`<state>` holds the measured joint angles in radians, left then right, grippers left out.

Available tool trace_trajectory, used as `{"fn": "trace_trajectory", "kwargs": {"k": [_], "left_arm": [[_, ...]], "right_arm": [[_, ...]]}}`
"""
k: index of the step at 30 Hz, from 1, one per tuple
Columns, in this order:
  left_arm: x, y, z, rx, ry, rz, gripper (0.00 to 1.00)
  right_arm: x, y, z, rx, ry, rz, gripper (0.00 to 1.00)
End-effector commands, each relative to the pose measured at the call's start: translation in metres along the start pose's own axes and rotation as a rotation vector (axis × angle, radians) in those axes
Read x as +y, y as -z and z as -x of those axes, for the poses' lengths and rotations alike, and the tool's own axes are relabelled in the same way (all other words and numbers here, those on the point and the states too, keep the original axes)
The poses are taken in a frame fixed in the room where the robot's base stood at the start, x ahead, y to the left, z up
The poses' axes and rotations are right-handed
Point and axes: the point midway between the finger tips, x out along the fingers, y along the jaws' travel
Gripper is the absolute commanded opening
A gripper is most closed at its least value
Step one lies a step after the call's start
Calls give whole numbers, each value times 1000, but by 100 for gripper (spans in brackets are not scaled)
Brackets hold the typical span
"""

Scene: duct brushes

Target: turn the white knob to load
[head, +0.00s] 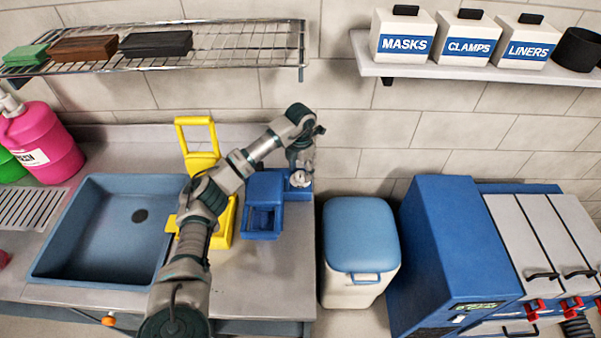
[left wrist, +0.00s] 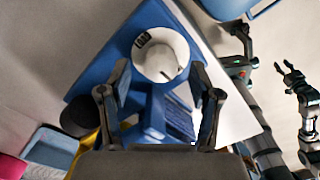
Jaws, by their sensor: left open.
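The white knob (left wrist: 160,55) is round, with a dark mark at its upper left, and sits on a blue device (left wrist: 172,112). In the head view the knob (head: 299,179) shows at the right end of the blue device (head: 264,190) on the counter. My left gripper (head: 301,160) is just above it, pointing down. In the left wrist view the left gripper (left wrist: 160,76) is open, one finger on either side of the knob; I cannot tell whether they touch it. My right gripper (left wrist: 289,78) appears open and empty at the far right.
A yellow wringer bucket (head: 223,228) stands left of the device, beside a blue sink (head: 110,215). A lidded blue and white bin (head: 358,240) and a blue machine (head: 450,240) stand to the right. A wire rack (head: 230,42) and a shelf (head: 460,67) hang above.

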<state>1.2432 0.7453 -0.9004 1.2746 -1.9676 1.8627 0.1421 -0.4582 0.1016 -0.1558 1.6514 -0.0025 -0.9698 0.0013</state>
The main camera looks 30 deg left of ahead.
Motion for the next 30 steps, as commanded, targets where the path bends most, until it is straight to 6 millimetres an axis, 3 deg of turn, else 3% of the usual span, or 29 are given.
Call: {"fn": "trace_trajectory", "kwargs": {"k": [4,12,14,20,30], "left_arm": [[0,0,-13,0,0,0,64],[-3,-1,-14,-1,-2,-1,64],[-3,-1,-14,-1,-3,-2,54],[-2,-1,-15,-1,0,-1,4],[-1,0,-15,0,0,35,4]], "right_arm": [[0,1,1,-2,1,0,40],[0,2,2,-2,1,0,40],[0,2,2,-2,1,0,40],[0,2,2,-2,1,0,40],[1,-2,-4,0,1,1,40]]}}
